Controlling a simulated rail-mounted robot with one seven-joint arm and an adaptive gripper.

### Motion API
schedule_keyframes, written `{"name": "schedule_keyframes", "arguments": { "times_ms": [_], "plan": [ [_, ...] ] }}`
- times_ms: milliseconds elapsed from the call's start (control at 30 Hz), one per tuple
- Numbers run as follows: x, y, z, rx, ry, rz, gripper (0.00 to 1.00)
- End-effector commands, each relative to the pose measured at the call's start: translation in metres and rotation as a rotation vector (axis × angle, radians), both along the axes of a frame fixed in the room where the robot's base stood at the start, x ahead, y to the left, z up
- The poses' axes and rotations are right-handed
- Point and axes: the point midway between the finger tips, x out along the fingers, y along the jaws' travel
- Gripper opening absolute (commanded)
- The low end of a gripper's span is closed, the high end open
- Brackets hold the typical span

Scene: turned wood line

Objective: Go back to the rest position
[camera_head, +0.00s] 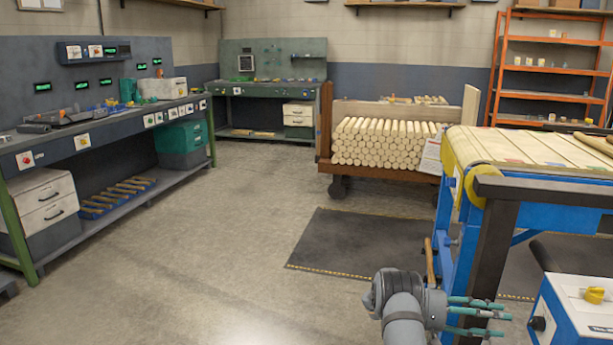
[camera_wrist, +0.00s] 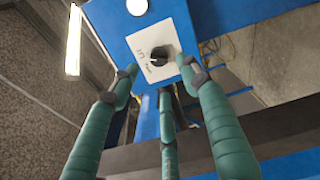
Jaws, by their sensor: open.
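My gripper (camera_head: 500,317) is at the lower right of the head view, with its teal fingers pointing right toward a blue and white control box (camera_head: 585,308). In the wrist view my gripper (camera_wrist: 160,80) is open, its fingers spread with nothing between them. A white plate with a black rotary knob (camera_wrist: 160,54) on a blue surface lies beyond the fingertips. A black knob (camera_head: 537,323) also shows on the left side of the box in the head view. I cannot tell if a fingertip touches the plate.
A blue-framed conveyor (camera_head: 470,215) with a dark rail stands close at right. A wooden cart (camera_head: 385,168) holds stacked round rods behind a dark floor mat (camera_head: 360,240). Workbenches line the left and back, and an orange shelf (camera_head: 545,68) stands back right. The middle floor is clear.

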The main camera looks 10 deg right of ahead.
Motion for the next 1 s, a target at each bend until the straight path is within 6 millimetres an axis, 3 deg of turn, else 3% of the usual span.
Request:
{"name": "schedule_keyframes", "arguments": {
  "times_ms": [367,1000],
  "plan": [
    [-0.041,-0.071,0.0,0.0,-0.001,0.001,0.46],
    [-0.042,-0.07,0.001,0.432,0.749,0.005,0.46]
  ]
}}
